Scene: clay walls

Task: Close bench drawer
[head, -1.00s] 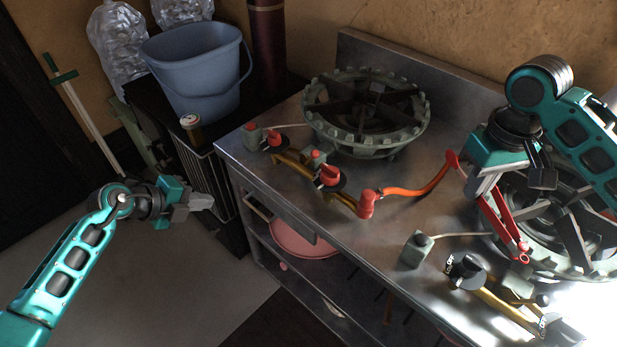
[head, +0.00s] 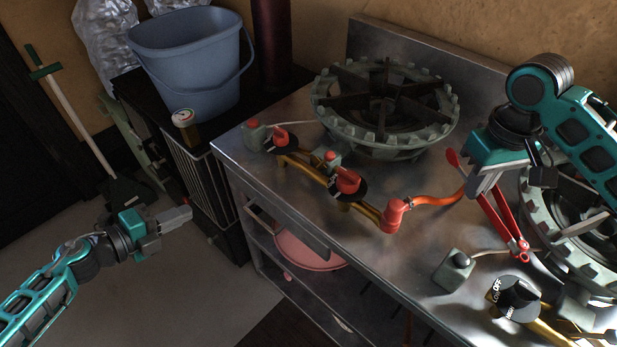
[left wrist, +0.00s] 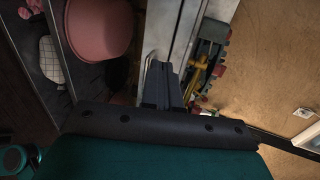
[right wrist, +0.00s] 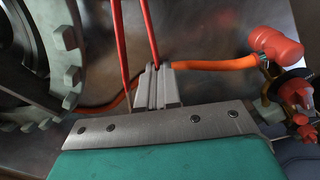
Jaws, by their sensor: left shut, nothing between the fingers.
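The bench drawer (head: 303,236) is at the left front of the metal bench, under its top, with a bar handle (head: 259,214). I cannot tell exactly how far it stands out. My left gripper (head: 184,215) is shut and empty, left of the drawer and apart from the handle. In the left wrist view its fingers (left wrist: 165,85) point toward the bench front. My right gripper (head: 487,183) is shut on a red two-armed tool (head: 507,222) above the bench top; its fingers (right wrist: 158,86) and the red arms (right wrist: 146,30) show in the right wrist view.
Burners (head: 385,105) and valves with red knobs (head: 347,180) crowd the bench top. A pink basin (head: 308,252) is on the shelf below. A blue bucket (head: 190,65) and a jar (head: 185,124) stand on a black cabinet at left. Floor at lower left is clear.

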